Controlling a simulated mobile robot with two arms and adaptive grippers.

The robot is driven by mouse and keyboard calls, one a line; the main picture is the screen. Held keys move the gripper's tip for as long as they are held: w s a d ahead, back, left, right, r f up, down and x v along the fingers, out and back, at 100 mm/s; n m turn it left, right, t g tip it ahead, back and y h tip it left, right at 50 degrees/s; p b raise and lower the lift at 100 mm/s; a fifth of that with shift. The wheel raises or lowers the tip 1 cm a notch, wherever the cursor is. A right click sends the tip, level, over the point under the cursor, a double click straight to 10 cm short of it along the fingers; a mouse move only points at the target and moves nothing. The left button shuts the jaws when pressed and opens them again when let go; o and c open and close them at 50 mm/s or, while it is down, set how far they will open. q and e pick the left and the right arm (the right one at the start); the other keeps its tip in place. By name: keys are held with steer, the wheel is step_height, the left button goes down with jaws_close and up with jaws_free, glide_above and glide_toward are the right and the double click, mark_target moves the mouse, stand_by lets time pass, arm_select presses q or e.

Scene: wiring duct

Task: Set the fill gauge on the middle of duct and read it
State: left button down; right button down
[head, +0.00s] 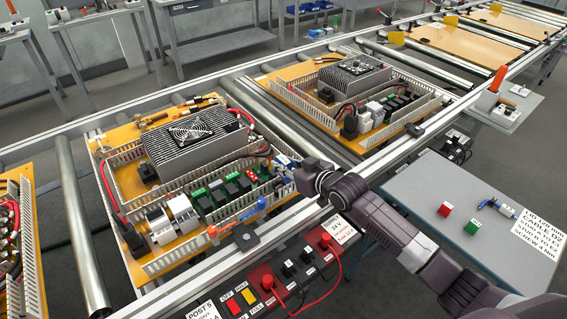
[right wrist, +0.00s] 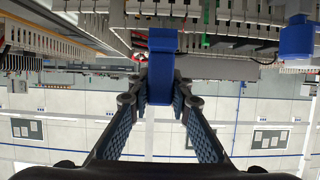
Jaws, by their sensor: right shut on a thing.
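My right gripper (head: 296,168) is at the front right corner of the near panel (head: 112,215), its fingers mostly hidden behind its own wrist. In the right wrist view the right gripper (right wrist: 160,100) is shut on a blue block-like piece (right wrist: 161,65), which seems to be the fill gauge; a bit of blue shows by the gripper in the head view (head: 284,160). White slotted wiring duct (head: 165,262) runs along the panel's front edge, and duct (right wrist: 45,40) also shows in the wrist view. I cannot tell whether the gauge touches any duct. My left gripper is out of view.
A blue and orange tool (head: 237,218) lies across the front duct. A switch box (head: 265,290) with red cables is below the rail. A second panel (head: 285,100) stands behind.

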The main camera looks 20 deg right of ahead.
steer(key=shift+f+b, duration=0.7)
steer(key=shift+f, duration=0.6)
steer(key=c, duration=1.7)
jaws_free()
steer(key=v, duration=1.2)
